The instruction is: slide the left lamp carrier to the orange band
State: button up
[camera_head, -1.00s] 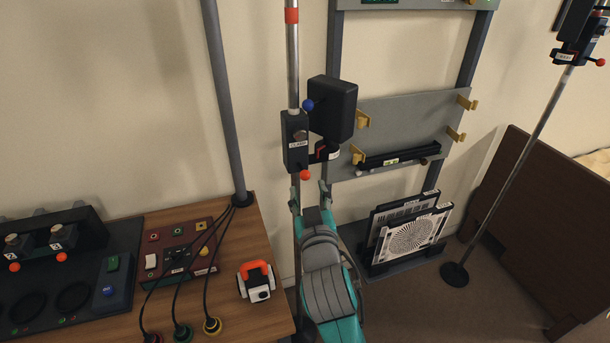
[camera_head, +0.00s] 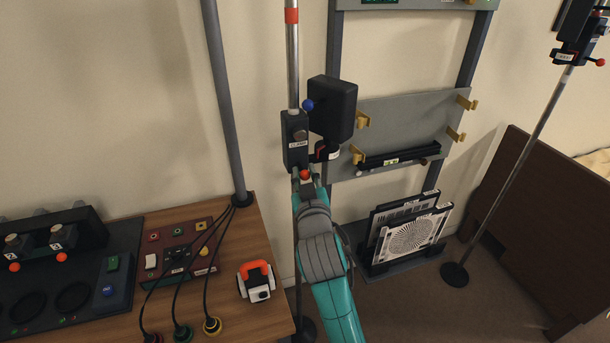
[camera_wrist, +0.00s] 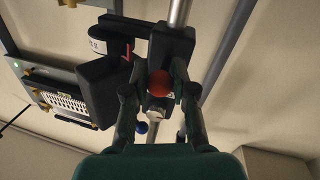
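The left lamp carrier (camera_head: 296,143) is a dark block with a label, set on an upright metal pole in the head view. A black lamp box (camera_head: 333,108) with a blue knob (camera_head: 308,105) sits to its right. A red knob (camera_head: 305,174) sticks out at the carrier's lower end. My gripper (camera_head: 306,171) is at this knob, with one finger on each side. In the wrist view, the fingers (camera_wrist: 163,78) look closed against the red knob (camera_wrist: 160,84). The orange band (camera_head: 291,15) circles the pole well above the carrier.
A grey rack with a panel (camera_head: 400,115) and yellow hooks stands right of the pole. Patterned plates (camera_head: 411,236) stand low in it. A wooden table (camera_head: 245,225) with cables and a control box is at left. Another pole (camera_head: 515,165) with a carrier stands at right.

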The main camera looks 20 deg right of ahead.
grip_shut()
notch_tip(320, 180, up, 20)
dwell(0.3)
jog(key=o, duration=1)
grip_release()
jog(key=shift+c, duration=0.2)
jog(key=shift+s, duration=0.1)
jog(key=s+a, duration=0.1)
jog(key=s, duration=0.6)
jog(key=shift+a, duration=0.25)
